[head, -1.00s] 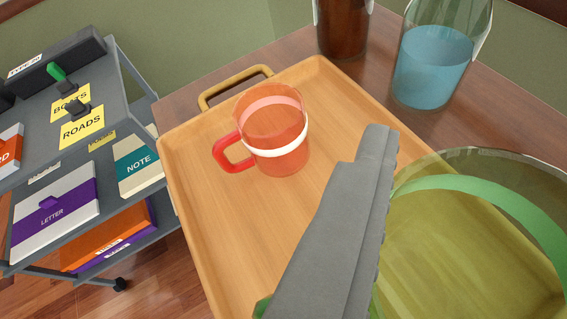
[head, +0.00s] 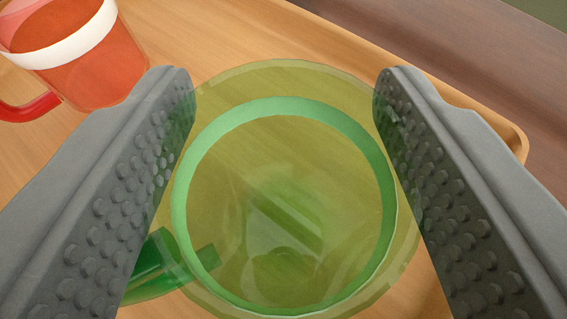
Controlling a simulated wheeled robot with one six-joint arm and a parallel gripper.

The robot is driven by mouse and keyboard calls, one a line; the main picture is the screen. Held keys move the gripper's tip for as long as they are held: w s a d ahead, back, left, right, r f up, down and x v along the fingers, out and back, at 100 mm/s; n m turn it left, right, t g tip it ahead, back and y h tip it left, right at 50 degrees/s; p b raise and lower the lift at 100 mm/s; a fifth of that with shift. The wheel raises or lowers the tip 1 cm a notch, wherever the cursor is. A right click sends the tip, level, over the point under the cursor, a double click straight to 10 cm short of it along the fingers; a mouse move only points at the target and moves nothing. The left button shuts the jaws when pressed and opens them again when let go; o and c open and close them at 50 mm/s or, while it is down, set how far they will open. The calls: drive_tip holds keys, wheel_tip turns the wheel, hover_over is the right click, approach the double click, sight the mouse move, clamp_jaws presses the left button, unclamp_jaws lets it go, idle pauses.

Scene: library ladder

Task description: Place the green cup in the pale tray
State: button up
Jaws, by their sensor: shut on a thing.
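The green cup (head: 285,215) is see-through yellow-green with a green band inside its rim and a green handle (head: 155,268) at lower left. I look down into it in the head view. My gripper (head: 283,95) has one ridged grey finger on each side of the cup and is shut on it. The pale wooden tray (head: 225,35) lies under the cup. I cannot tell whether the cup's base touches the tray.
A red see-through cup (head: 105,72) with a white band stands on the tray at upper left, close to my left finger. The tray's raised edge (head: 415,68) runs across the upper right. Brown table surface (head: 470,60) lies beyond it.

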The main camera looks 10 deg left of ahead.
drive_tip(key=shift+f, duration=0.35)
drive_tip(key=o, duration=1.1)
drive_tip(key=shift+f, duration=0.1)
drive_tip(key=shift+s+r, duration=0.2)
drive_tip(key=shift+r, duration=0.05)
drive_tip(key=v, duration=1.1)
drive_tip(key=shift+s+d+r, duration=0.1)
drive_tip(key=shift+s, duration=0.2)
